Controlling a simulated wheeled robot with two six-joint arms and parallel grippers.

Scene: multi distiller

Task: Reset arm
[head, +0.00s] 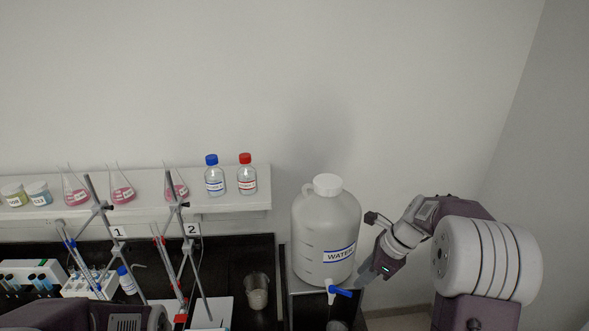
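My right arm comes in from the right, and its gripper (367,273) points down and left, just right of the big white water jug (325,232). A narrow gap seems to separate them, but I cannot tell whether they touch. Its fingers are small and seen side-on, so I cannot tell if they are open or shut. I see nothing held in it. Part of my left arm shows at the bottom left edge; its gripper is not in view.
The jug's blue tap (340,292) faces forward, with a cup (337,326) below. A beaker (257,291) stands on the black bench. Two burette stands, a tube rack (88,285) and a bottle (127,281) are at left. A wall shelf (232,203) holds flasks, jars and bottles.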

